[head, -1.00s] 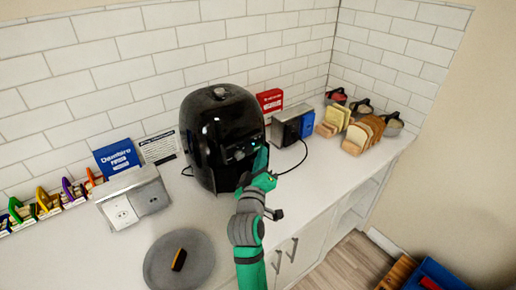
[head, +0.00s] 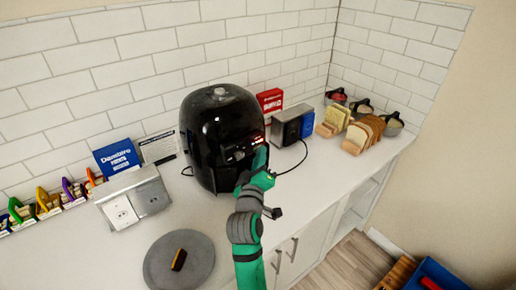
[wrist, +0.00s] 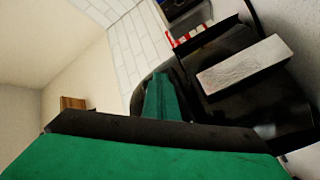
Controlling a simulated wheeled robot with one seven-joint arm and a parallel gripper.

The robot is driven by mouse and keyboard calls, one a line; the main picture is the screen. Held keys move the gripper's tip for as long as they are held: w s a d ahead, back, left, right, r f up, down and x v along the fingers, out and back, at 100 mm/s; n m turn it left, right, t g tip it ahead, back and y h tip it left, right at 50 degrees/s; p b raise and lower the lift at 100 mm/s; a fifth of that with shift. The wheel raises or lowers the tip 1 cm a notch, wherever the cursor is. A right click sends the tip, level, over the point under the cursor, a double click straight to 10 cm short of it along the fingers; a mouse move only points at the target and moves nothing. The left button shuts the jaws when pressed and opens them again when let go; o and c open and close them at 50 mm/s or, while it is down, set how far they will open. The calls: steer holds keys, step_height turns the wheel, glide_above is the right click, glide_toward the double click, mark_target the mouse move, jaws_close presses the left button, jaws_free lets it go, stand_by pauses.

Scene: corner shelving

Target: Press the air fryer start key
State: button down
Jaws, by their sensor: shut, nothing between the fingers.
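The black air fryer (head: 213,135) stands on the counter against the tiled wall. Its front panel (head: 240,150) shows small red and white lights. My green gripper (head: 261,157) is shut and empty, with its tip at the right part of the panel; I cannot tell whether it touches. The start key itself is too small to make out and may be behind the fingertip. In the wrist view my green finger (wrist: 163,98) points at the dark fryer front (wrist: 250,100), beside a light grey block-like part (wrist: 243,66), perhaps the handle.
A metal socket box (head: 132,201) and a round grey mat (head: 160,262) lie left of my arm. A toaster-like box (head: 291,124), a red box (head: 270,101) and bread slices (head: 362,134) stand right of the fryer. A black cable crosses the counter near my gripper.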

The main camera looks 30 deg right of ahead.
steer(key=shift+s, duration=0.75)
steer(key=s, duration=0.5)
steer(key=shift+d, duration=0.25)
